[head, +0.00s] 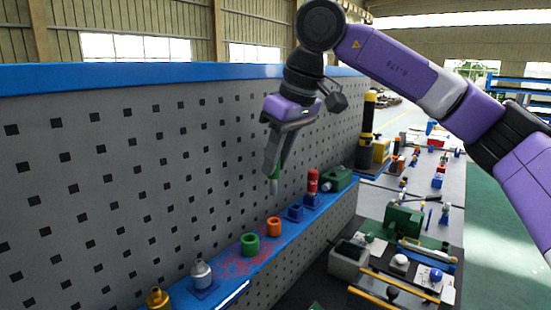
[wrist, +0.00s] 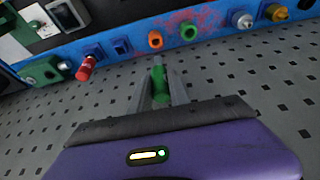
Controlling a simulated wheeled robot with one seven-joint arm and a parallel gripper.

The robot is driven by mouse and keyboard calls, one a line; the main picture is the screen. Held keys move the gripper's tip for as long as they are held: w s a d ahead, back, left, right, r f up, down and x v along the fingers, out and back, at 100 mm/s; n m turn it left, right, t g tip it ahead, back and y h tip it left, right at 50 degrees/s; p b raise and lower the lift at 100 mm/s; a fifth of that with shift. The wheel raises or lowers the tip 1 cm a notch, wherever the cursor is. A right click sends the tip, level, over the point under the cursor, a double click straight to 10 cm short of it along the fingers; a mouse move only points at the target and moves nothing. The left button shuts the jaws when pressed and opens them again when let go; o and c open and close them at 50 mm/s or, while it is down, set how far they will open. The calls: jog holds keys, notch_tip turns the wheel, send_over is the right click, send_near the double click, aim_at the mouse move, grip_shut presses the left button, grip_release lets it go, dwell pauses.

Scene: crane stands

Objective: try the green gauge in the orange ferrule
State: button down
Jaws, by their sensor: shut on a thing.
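The green gauge (wrist: 159,84) is between the fingers of my gripper (wrist: 162,88) in the wrist view. My gripper (head: 277,172) is shut on it and points down in the head view, where the gauge's lower end (head: 274,186) shows pale. The orange ferrule (head: 274,226) stands on the blue shelf with its opening up; it also shows in the wrist view (wrist: 155,40). The gauge is above the ferrule and apart from it. The gauge's upper part is hidden by the fingers in the head view.
A green ferrule (head: 250,244) stands left of the orange one on the blue shelf (head: 232,268). To the right are blue blocks (head: 293,212), a red cylinder (head: 312,182) and a green box (head: 337,179). A grey pegboard (head: 110,180) rises behind the shelf.

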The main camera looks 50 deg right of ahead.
jog(key=shift+f+b, duration=1.75)
jog(key=shift+f, duration=0.85)
jog(key=shift+f+b, duration=1.25)
jog(key=shift+f, duration=0.35)
jog(key=shift+r, duration=0.1)
jog(key=shift+r+p, duration=2.35)
jog(key=shift+r, duration=0.9)
